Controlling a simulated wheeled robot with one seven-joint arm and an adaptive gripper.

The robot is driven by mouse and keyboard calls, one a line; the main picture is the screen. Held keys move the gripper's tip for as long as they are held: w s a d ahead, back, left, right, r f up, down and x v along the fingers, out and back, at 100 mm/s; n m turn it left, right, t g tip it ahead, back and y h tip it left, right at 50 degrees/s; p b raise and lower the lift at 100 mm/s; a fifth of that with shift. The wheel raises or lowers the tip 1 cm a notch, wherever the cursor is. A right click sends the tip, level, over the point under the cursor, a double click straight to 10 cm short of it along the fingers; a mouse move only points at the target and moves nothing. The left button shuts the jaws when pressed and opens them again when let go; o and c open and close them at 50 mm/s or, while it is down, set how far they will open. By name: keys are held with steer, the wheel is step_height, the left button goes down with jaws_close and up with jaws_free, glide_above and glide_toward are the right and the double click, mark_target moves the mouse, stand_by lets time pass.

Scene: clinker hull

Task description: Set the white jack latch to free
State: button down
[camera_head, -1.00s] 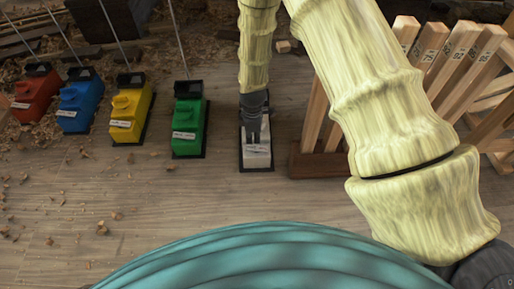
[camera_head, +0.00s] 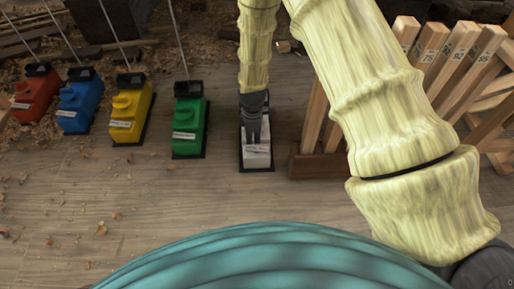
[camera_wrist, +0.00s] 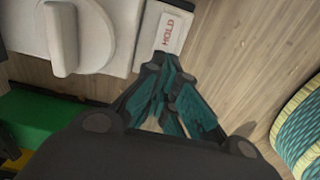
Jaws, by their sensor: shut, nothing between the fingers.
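The white jack (camera_head: 258,158) stands on a dark base at the right end of a row of coloured jacks. Its upper part is hidden behind my gripper in the head view. In the wrist view the white body (camera_wrist: 100,30) shows a raised rounded knob (camera_wrist: 62,38) and, to its right, a pale plate with a red-lettered HOLD label (camera_wrist: 174,32). My gripper (camera_head: 254,138) points down at the white jack. In the wrist view its fingertips (camera_wrist: 165,68) are shut and empty, just below the HOLD label. I cannot tell whether they touch the jack.
Green (camera_head: 189,125), yellow (camera_head: 131,112), blue (camera_head: 81,103) and red (camera_head: 36,95) jacks stand to the left, with thin rods rising behind. A wooden rack of numbered slats (camera_head: 450,60) is close on the right. The floor in front is mostly clear, with scattered shavings.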

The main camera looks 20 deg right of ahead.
mark_target(253, 148)
steer(key=shift+f, duration=2.1)
stand_by(1.9)
steer(key=shift+r, duration=0.15)
steer(key=shift+r+p, duration=3.35)
steer(key=shift+r, duration=0.05)
steer(key=shift+s+f, duration=0.1)
steer(key=s+d+f+m+p, duration=0.15)
steer(key=s+m, duration=0.55)
steer(key=s, duration=1.1)
steer(key=s+d+f+m+p, duration=0.15)
steer(key=s+m, duration=0.65)
steer(key=s, duration=0.9)
step_height(253, 148, up, 39)
steer(key=s+p, duration=0.1)
steer(key=p, duration=3.7)
steer(key=shift+d+f, duration=0.15)
steer(key=shift+d, duration=0.05)
